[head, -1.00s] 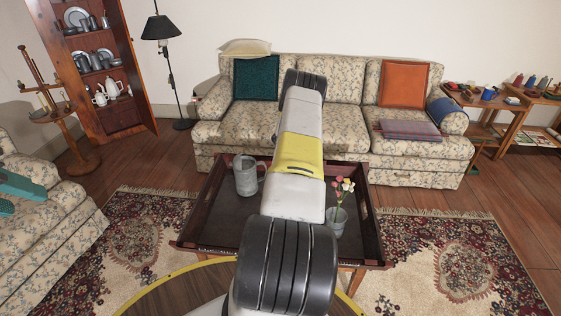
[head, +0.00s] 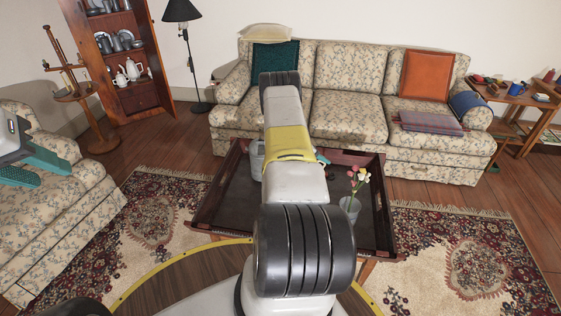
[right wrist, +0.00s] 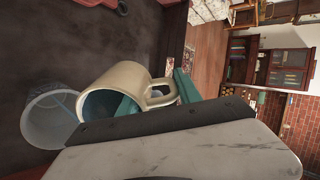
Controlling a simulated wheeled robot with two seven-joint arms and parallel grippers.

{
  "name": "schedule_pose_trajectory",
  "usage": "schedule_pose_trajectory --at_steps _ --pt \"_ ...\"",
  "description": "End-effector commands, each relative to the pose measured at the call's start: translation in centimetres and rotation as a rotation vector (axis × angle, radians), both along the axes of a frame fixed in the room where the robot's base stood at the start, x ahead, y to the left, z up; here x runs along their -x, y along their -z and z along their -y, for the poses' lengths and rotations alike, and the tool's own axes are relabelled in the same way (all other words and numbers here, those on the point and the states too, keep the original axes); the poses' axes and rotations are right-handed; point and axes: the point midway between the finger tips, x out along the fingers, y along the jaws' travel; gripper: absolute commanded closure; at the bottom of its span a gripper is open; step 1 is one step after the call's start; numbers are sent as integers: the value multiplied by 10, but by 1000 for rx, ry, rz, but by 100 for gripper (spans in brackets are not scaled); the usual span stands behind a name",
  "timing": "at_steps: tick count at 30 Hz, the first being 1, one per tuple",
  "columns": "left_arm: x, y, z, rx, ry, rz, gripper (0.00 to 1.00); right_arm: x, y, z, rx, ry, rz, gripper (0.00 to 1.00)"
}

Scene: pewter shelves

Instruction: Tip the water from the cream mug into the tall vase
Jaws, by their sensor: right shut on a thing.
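The cream mug (right wrist: 122,84) is in my right gripper (right wrist: 155,95), beside its handle in the right wrist view. That view looks sideways; the mug's mouth faces lower left, with blue-green showing inside. I cannot tell water from finger there. A clear vessel (right wrist: 50,118) is just left of the mouth, apparently the vase. In the head view, a clear vase (head: 350,207) with flowers stands on the tray table. Only a teal bit of my right gripper (head: 322,157) shows there; my arm hides the mug. My left gripper (head: 38,167) is open and empty at far left.
The dark tray table (head: 215,187) has raised wooden sides. A grey pitcher (head: 257,158) stands on it, partly behind my right arm. A floral sofa (head: 345,115) is behind the table and a floral armchair (head: 75,212) at left. Patterned rug (head: 455,255) surrounds the table.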

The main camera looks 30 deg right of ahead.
Motion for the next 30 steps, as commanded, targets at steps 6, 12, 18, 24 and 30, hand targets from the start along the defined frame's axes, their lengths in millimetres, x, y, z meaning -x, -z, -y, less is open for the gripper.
schedule_pose_trajectory --at_steps 6,12,18,24,30 --pt "0 0 0 0 0 0 64 0 -1 1 0 1 1 100" --pt "0 0 0 0 0 0 64 0 -1 0 0 1 1 100" --pt "0 0 0 0 0 0 64 -1 -1 0 0 1 1 100" --pt "0 0 0 0 0 0 64 -1 -2 -1 13 -1 -4 100" --pt "0 0 0 0 0 0 64 -1 -5 -2 42 -2 -12 100"
